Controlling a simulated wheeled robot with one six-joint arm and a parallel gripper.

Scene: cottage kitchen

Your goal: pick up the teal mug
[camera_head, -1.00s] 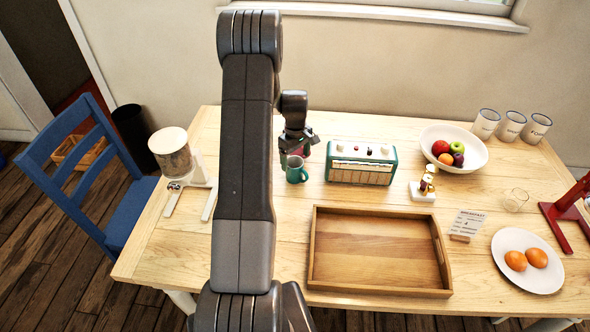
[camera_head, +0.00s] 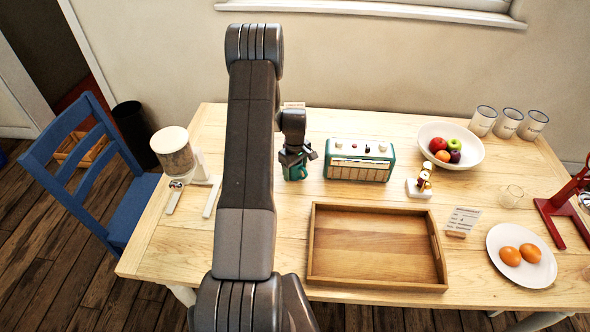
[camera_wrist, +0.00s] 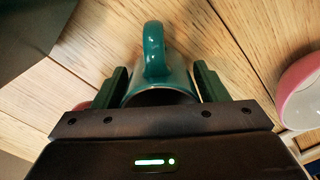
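The teal mug (camera_wrist: 154,52) is upright on the table in the wrist view, its handle toward the top of the picture. My gripper (camera_wrist: 162,84) has one finger on each side of the mug, with the mug's near rim between them. The fingers are apart and very close to the mug's sides; I see no clear grip on it. In the head view my gripper (camera_head: 296,160) is down over the mug (camera_head: 296,174) and covers much of it, left of the teal radio.
The teal radio (camera_head: 360,160) stands just right of the mug. A pink and white round vessel (camera_wrist: 302,92) is at the right of the wrist view. A wooden tray (camera_head: 375,287) lies in front. A fruit bowl (camera_head: 468,158) and a plate of oranges (camera_head: 545,272) are farther right.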

